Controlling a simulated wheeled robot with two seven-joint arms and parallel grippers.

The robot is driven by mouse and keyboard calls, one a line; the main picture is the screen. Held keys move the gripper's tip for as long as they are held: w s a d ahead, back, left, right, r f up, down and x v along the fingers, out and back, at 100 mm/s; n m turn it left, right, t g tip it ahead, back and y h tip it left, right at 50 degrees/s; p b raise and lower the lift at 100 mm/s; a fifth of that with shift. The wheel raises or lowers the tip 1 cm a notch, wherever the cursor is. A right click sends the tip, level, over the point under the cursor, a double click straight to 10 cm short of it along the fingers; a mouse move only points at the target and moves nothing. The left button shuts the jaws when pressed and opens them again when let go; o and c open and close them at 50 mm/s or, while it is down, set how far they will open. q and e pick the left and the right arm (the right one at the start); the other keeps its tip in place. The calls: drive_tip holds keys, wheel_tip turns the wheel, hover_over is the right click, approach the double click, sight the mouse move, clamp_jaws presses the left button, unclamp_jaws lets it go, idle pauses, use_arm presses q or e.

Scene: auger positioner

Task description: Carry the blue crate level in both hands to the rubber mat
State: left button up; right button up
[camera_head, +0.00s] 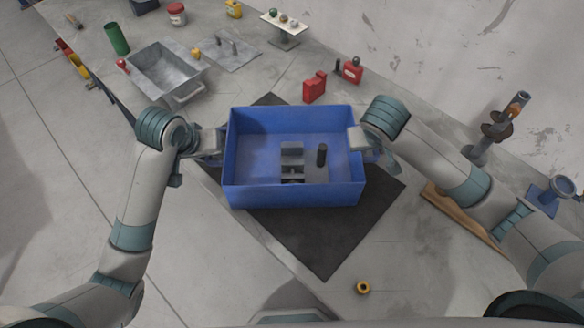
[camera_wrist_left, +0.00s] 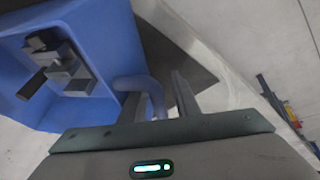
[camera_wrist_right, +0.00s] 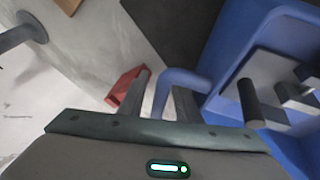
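The blue crate (camera_head: 293,194) is over the black rubber mat (camera_head: 325,240) and looks level. Whether its base touches the mat cannot be told. A grey stepped block (camera_head: 291,155) and a dark upright cylinder (camera_head: 321,155) are inside it. My left gripper (camera_head: 215,143) is at the crate's left end; in the left wrist view its fingers (camera_wrist_left: 158,100) are shut around a blue handle. My right gripper (camera_head: 362,140) is at the right end; in the right wrist view its fingers (camera_wrist_right: 160,92) are shut around the other handle.
Red containers (camera_head: 314,88) stand behind the crate. A grey metal tray (camera_head: 160,75) sits at the back left. A brass nut (camera_head: 363,287) lies in front, a wooden strip (camera_head: 455,212) at right.

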use_arm(q)
drive_tip(key=shift+d+r, duration=0.1)
drive_tip(key=shift+d, duration=0.05)
use_arm(e)
drive_tip(key=shift+a, duration=0.1)
use_arm(q)
drive_tip(key=shift+r, duration=0.15)
drive_tip(key=v, duration=0.7)
drive_tip(key=shift+r, duration=0.2)
drive_tip(key=shift+s+v, duration=0.2)
drive_tip(key=shift+v, duration=1.95)
drive_tip(key=shift+f, duration=0.15)
